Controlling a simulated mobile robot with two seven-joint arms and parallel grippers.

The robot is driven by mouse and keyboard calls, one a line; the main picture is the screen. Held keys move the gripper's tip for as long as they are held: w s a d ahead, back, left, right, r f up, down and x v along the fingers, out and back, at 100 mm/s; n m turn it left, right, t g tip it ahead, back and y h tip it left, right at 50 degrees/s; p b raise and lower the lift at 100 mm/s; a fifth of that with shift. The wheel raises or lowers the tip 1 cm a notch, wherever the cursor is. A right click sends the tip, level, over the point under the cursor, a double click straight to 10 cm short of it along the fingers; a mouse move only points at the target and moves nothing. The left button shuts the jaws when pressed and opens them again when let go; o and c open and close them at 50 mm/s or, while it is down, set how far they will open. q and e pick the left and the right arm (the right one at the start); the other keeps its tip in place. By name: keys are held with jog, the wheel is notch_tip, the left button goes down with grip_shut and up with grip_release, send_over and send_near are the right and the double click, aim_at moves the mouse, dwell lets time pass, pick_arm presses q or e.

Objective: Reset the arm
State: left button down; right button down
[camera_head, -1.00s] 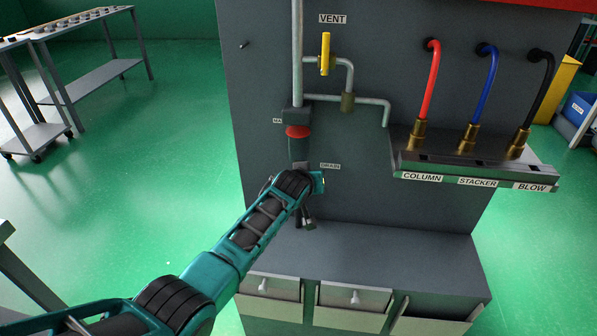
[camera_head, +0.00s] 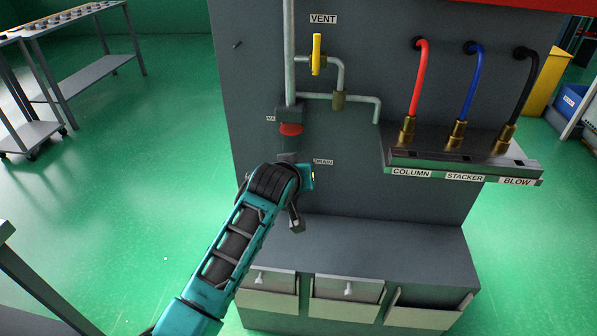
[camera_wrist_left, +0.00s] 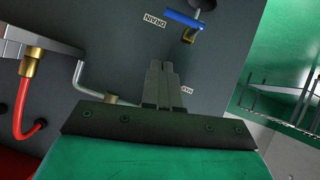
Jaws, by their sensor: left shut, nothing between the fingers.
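My left arm (camera_head: 232,255) rises from the bottom of the head view to the front of the grey panel, and its wrist hides my left gripper there. In the left wrist view my left gripper (camera_wrist_left: 157,70) is shut, its two grey fingers together with nothing between them. The fingertips lie in the picture between the upside-down DRAIN label (camera_wrist_left: 155,20) and a second label (camera_wrist_left: 188,90). A blue-handled valve (camera_wrist_left: 183,20) with brass shows beyond the tips, apart from them. In the head view a red valve part (camera_head: 290,129) stands just above my wrist. My right gripper is not in view.
The yellow VENT handle (camera_head: 316,54) and grey pipes sit above the wrist. Red (camera_head: 421,80), blue (camera_head: 485,80) and black (camera_head: 525,85) hoses rise from a labelled ledge at right. The cabinet top (camera_head: 390,245) is clear, with drawers below. Green floor (camera_head: 140,200) is open at left.

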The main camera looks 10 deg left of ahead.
pick_arm(q)
jog(key=shift+s+r, duration=0.15)
jog(key=shift+s, duration=0.1)
dwell(0.3)
jog(key=s+a+f+m, duration=0.1)
jog(key=s+a+f, duration=0.2)
jog(key=s+f, duration=0.35)
jog(key=s+a+f+m, duration=0.1)
jog(key=s+a+f, duration=0.2)
jog(key=s+f, duration=0.35)
jog(key=s+a+f+m, duration=0.1)
jog(key=s+a, duration=0.1)
jog(key=s, duration=0.6)
jog(key=s+a+f, duration=0.2)
jog(key=s, duration=0.5)
jog(key=shift+s+m, duration=0.4)
